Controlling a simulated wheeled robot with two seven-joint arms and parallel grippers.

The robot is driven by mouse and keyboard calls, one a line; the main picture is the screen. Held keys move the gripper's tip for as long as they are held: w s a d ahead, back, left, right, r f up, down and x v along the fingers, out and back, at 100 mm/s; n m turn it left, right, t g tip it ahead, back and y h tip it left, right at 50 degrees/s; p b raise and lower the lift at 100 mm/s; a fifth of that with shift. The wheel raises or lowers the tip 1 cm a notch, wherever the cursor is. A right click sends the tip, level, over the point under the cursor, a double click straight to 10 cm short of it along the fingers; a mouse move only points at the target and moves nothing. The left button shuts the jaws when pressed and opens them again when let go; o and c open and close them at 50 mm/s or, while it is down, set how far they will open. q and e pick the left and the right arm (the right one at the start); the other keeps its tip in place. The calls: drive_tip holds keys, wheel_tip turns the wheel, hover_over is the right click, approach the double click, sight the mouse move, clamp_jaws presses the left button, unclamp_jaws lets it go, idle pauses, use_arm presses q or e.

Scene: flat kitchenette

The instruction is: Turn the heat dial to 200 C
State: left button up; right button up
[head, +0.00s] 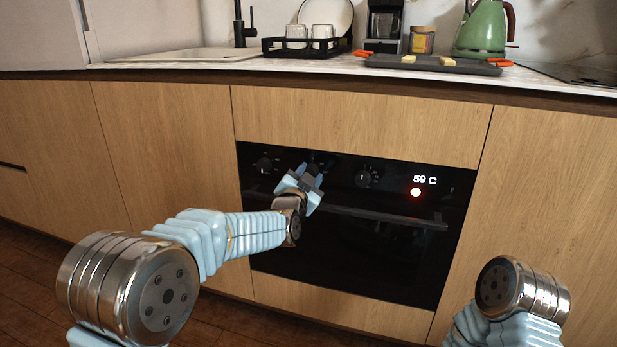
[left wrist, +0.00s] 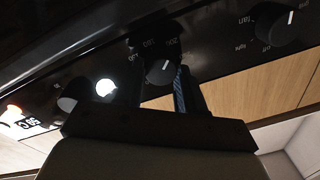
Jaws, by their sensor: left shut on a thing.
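The black heat dial (left wrist: 158,75) is the middle one of three on the oven panel. It has a white pointer mark and numbers around it, hard to read. My left gripper (head: 312,178) is at the panel, and its fingers (left wrist: 160,92) are on both sides of the dial, shut on it. In the head view the gripper hides most of the dial. The oven display (head: 425,180) reads 59 C, with a lit red light (head: 415,192) below it. My right gripper is out of view; only part of the right arm shows at the lower right.
A left dial (head: 263,163) and a right dial (head: 367,177) flank the heat dial. The oven door handle (head: 385,216) runs across just below the panel. The counter above holds a dish rack (head: 306,46), a green kettle (head: 482,30) and a dark tray (head: 432,64).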

use_arm(q)
drive_tip(key=o, duration=1)
drive_tip(key=shift+f, duration=0.1)
drive_tip(key=shift+o, duration=0.2)
drive_tip(key=v, duration=1.3)
drive_tip(key=shift+s, duration=0.4)
drive_tip(key=shift+a+f, duration=0.1)
drive_tip(key=shift+f, duration=0.05)
